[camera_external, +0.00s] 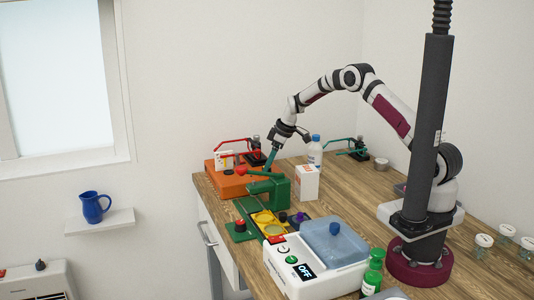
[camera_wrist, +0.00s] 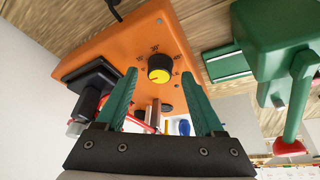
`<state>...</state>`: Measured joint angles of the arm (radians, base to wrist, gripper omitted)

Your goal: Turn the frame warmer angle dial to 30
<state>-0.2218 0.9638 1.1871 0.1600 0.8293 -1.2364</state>
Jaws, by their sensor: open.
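The frame warmer appears to be the orange box (camera_external: 232,187) at the far end of the bench; it fills the middle of the wrist view (camera_wrist: 110,52). Its angle dial (camera_wrist: 159,68) is a black knob with a yellow face, with small printed numbers around it, including what looks like 30. I cannot read its setting surely. My gripper (camera_wrist: 160,78) is open and empty, its green fingers on either side of the dial in the wrist picture. It seems short of the knob, with no contact visible. In the external view my gripper (camera_external: 271,160) hangs beside the orange box.
A green device (camera_external: 270,190) stands close beside the orange box; it also shows in the wrist view (camera_wrist: 272,45). A white carton (camera_external: 307,184) and a blue-capped bottle (camera_external: 315,154) are nearby. A white machine (camera_external: 305,280) reading OFF is in front.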

